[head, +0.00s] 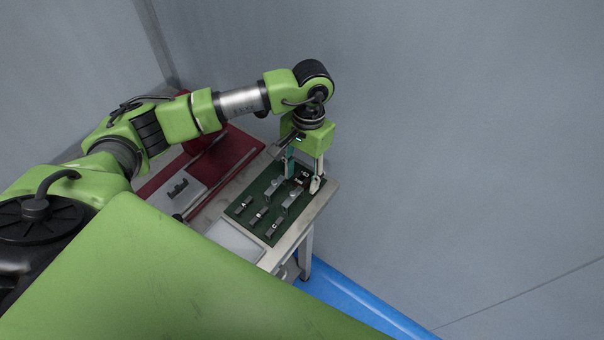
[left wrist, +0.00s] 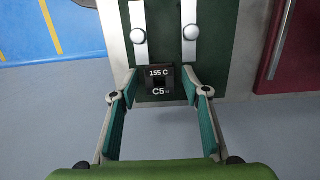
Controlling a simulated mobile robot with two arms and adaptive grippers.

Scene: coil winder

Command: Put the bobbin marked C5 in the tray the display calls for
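The bobbin marked C5 (left wrist: 159,82) is a dark block with the white text "155 C" and "C5" in the left wrist view. It sits at the near edge of the green board (left wrist: 162,15). My left gripper (left wrist: 160,95) is open, with a finger on each side of the bobbin and a gap on both sides. In the head view the left gripper (head: 304,177) points down over the far right corner of the green board (head: 241,213), around the bobbin (head: 302,179). My right gripper is not in view. No display text is readable.
Small dark pieces lettered A (head: 243,204), B (head: 258,214) and C (head: 272,229) stand on the board. Two metal pieces with round knobs (left wrist: 138,37) lie beside the bobbin. A pale flat surface (head: 236,243) and a red machine (head: 228,154) are nearby. Walls stand close behind.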

